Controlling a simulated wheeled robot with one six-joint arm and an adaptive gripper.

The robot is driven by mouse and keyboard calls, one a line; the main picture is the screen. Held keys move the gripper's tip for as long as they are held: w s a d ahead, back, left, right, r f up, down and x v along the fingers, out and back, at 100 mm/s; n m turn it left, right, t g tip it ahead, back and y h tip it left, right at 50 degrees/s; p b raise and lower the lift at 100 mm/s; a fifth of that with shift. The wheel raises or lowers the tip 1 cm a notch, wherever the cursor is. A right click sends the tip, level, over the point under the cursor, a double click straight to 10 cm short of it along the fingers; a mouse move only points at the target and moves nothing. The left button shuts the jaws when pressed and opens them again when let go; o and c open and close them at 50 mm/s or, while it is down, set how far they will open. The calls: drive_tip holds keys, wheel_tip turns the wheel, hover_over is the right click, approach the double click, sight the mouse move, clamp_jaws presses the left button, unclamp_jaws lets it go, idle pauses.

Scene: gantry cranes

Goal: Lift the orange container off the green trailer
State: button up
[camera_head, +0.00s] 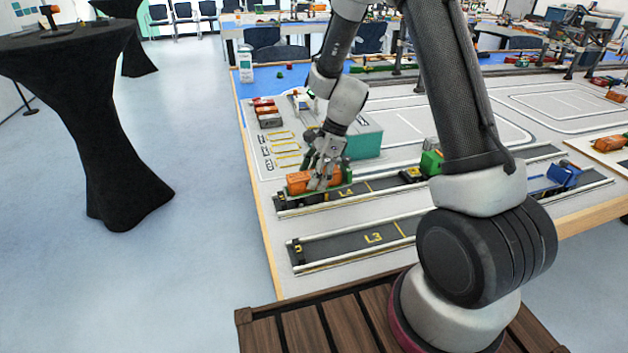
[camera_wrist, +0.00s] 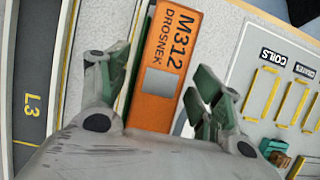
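The orange container (camera_head: 299,184) sits on a low, dark vehicle bed on the L4 track at the table's left end. In the wrist view the container (camera_wrist: 168,62) shows its top, marked "M312 DROSNEK", with a grey square patch. My gripper (camera_head: 324,178) is just above the container, pointing down. In the wrist view my gripper's fingers (camera_wrist: 163,74) are apart, one on each side of the container. A gap shows at the right finger; contact at the left is unclear.
A teal-sided block (camera_head: 364,141) stands just behind my gripper. Small red and grey containers (camera_head: 267,113) are further back left. A green vehicle (camera_head: 431,162) and a blue one (camera_head: 563,175) stand further right. The L3 track (camera_head: 350,243) in front is empty.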

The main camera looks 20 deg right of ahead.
drive_tip(key=c, duration=1.2)
